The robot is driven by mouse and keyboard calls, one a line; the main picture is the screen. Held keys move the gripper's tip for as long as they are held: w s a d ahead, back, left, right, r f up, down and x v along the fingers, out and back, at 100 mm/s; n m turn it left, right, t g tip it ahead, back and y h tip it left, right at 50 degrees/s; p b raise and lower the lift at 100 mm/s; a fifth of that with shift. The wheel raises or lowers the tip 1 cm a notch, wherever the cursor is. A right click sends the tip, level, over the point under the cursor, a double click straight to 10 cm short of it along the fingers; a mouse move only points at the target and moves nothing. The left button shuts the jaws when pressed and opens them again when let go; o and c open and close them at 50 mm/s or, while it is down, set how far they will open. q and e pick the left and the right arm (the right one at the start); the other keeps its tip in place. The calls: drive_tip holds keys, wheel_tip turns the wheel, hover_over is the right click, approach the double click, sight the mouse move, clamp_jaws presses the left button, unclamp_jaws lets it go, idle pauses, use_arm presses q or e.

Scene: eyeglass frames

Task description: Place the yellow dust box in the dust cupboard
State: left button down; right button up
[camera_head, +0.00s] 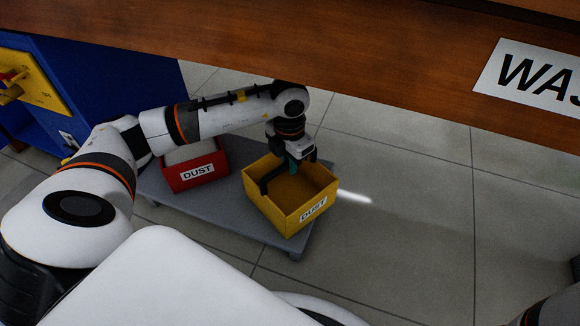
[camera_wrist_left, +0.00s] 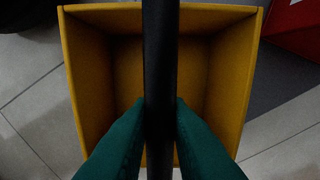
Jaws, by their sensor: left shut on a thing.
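The yellow dust box (camera_head: 289,215) is open-topped, with a white DUST label on its front and a dark bar handle across its top. It is at the right end of a low grey platform; I cannot tell if it touches it. My left gripper (camera_head: 291,168) is above the box, its green fingers shut on the handle. In the left wrist view the box (camera_wrist_left: 82,90) looks empty, with the dark handle (camera_wrist_left: 160,60) between the fingertips (camera_wrist_left: 160,115). No cupboard marked DUST shows. My right gripper is out of view.
A red box (camera_head: 196,178) labelled DUST stands left of the yellow box on the grey platform (camera_head: 230,222). A wooden panel (camera_head: 330,60) with a partly visible sign (camera_head: 530,80) crosses the top. A blue cabinet (camera_head: 110,80) stands at left. Tiled floor (camera_head: 420,220) is clear at right.

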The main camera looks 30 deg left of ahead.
use_arm(q)
drive_tip(key=shift+r+p, duration=1.5)
drive_tip(key=shift+r, duration=0.2)
drive_tip(key=shift+r+p, duration=0.35)
